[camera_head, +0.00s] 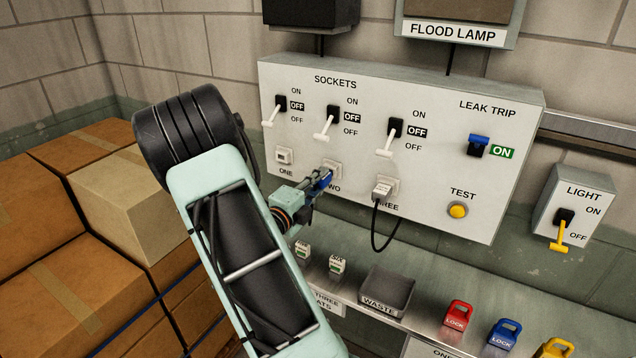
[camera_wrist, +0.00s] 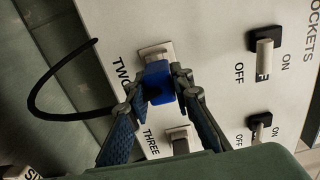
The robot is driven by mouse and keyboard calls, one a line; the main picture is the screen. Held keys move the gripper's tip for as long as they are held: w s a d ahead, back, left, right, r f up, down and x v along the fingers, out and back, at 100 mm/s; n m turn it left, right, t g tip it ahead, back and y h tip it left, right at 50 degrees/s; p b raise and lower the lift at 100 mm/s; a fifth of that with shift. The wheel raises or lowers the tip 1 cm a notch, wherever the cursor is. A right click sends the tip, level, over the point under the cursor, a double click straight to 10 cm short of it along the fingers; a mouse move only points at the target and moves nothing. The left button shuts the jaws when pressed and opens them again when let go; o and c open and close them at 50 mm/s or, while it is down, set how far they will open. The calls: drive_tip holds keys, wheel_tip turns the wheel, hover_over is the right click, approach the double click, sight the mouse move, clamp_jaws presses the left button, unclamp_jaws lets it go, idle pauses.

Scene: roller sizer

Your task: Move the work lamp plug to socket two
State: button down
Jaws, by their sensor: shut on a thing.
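My gripper (camera_head: 317,183) is shut on a blue plug (camera_head: 325,179) at socket two (camera_head: 334,168) on the grey panel. In the wrist view, the blue plug (camera_wrist: 159,82) sits between both fingertips (camera_wrist: 162,88), right against the white plate of socket two (camera_wrist: 156,50). I cannot tell how deep its pins are. No label names this plug as the work lamp's. Socket one (camera_head: 284,156) is empty. A white plug (camera_head: 381,192) with a black cord sits in socket three. A looped black cord (camera_wrist: 32,92) shows in the wrist view, its ends partly hidden.
The three socket switches (camera_head: 331,120) have white levers down, at OFF. A leak trip switch (camera_head: 478,146) shows ON. Below are a waste tray (camera_head: 388,291) and several coloured locks (camera_head: 458,315) on the ledge. Cardboard boxes (camera_head: 50,240) are stacked at the left.

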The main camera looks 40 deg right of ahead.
drive_tip(key=shift+x, duration=0.85)
drive_tip(key=c, duration=1.6)
unclamp_jaws()
drive_tip(key=v, duration=1.2)
